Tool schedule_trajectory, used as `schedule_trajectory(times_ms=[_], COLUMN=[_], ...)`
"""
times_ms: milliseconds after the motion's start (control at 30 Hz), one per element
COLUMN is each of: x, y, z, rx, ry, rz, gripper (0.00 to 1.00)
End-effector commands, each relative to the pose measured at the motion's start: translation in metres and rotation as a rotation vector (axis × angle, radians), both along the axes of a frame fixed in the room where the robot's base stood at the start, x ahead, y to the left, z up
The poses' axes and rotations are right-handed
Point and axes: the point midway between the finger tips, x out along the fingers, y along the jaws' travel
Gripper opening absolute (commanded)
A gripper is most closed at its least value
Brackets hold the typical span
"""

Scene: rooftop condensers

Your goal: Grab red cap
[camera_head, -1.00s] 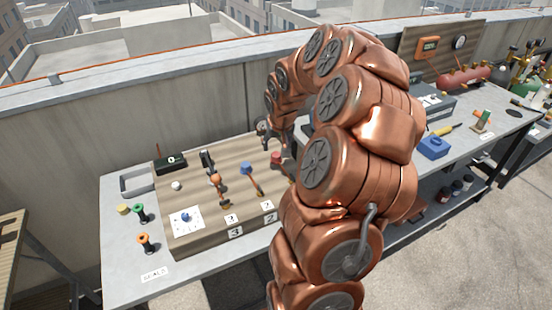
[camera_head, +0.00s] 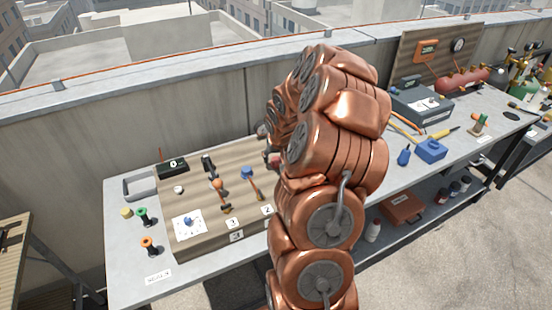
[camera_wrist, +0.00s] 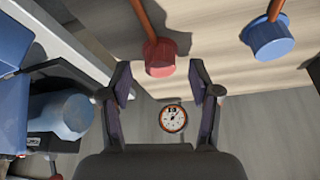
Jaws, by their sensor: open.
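The red cap (camera_wrist: 160,58) shows in the wrist view on the end of an orange-brown stem, above a wooden board (camera_wrist: 210,75). My gripper (camera_wrist: 162,88) is open, its two fingers spread left and right of the cap's lower edge. Nothing is held between them. I cannot tell whether either finger touches the cap. In the head view my arm covers most of the cap's place and the fingers. A blue cap (camera_wrist: 270,38) on a similar stem is to the right in the wrist view; it also shows in the head view (camera_head: 247,172).
The board lies on a grey bench (camera_head: 125,265) with green (camera_head: 143,215) and orange (camera_head: 148,243) spools at its left. A round gauge (camera_wrist: 173,118) appears beyond the fingers. A blue cylinder (camera_wrist: 62,112) is close at left. A concrete parapet (camera_head: 160,110) runs behind the bench.

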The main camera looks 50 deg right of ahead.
Motion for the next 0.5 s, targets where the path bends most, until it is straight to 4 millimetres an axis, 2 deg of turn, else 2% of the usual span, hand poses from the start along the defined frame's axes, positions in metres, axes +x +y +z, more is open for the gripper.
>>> schedule_trajectory(times_ms=[200, 433, 500], x=[0.004, 0.004, 0.004], y=[-0.003, -0.003, -0.003], z=[-0.012, -0.013, -0.013], rx=[0.001, 0.001, 0.001], ry=[0.001, -0.001, -0.001], rz=[-0.001, -0.001, -0.001], gripper=[0.62, 0.62, 0.55])
